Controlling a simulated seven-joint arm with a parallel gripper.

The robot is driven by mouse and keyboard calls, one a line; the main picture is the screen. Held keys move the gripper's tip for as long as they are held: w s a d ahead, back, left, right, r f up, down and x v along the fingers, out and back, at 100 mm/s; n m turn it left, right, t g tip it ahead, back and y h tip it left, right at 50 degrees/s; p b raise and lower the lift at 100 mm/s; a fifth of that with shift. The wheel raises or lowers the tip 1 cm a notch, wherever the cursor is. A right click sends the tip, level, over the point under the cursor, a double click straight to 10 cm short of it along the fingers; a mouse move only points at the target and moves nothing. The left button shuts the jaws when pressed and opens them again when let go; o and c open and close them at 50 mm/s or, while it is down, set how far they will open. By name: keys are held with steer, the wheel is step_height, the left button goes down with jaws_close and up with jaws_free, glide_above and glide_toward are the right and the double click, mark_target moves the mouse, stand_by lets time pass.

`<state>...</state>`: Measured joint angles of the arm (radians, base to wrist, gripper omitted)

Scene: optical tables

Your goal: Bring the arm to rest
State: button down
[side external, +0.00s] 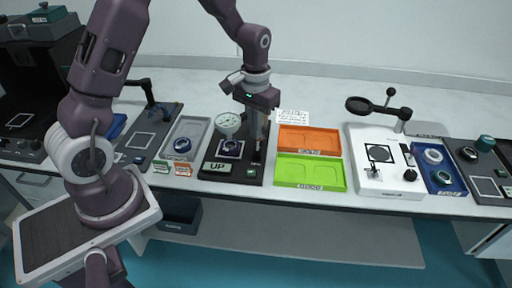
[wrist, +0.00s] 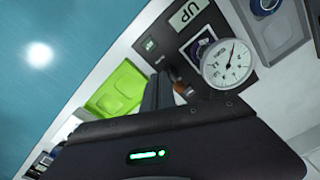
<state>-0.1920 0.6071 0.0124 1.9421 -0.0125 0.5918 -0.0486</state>
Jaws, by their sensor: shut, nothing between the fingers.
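My gripper (side external: 257,152) hangs pointing down over the right part of the black gauge station (side external: 225,172), just beside its post. It is shut with nothing visible between the fingers. In the wrist view the dark closed fingers (wrist: 158,90) show above the gripper body, which hides much of the lower picture. The round white dial gauge (side external: 228,123) stands left of my gripper; it also shows in the wrist view (wrist: 227,64). A dark ring-shaped part (side external: 231,148) sits under the dial. I cannot tell whether the fingertips touch the station.
An orange tray (side external: 309,148) and a green tray (side external: 310,184) lie right of the station, both looking empty. A grey tray (side external: 197,127) with a ring part is at left. A white magnifier station (side external: 404,187) and a blue tray (side external: 452,185) stand further right.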

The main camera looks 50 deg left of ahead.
steer(key=shift+r, duration=0.1)
steer(key=s+d+r+m+t, duration=0.1)
steer(key=s+d+r, duration=0.1)
steer(key=s+r, duration=0.45)
steer(key=s+d+r+t, duration=0.2)
steer(key=s+d+r, duration=0.1)
steer(key=r, duration=0.6)
steer(key=s+d+r+m+t, duration=0.1)
steer(key=s+r, duration=0.1)
steer(key=s, duration=0.4)
steer(key=s+d+r+m+t, duration=0.1)
steer(key=s+r, duration=0.1)
steer(key=s, duration=0.5)
steer(key=shift+s+d+r+t, duration=0.2)
steer(key=shift+d+t, duration=0.1)
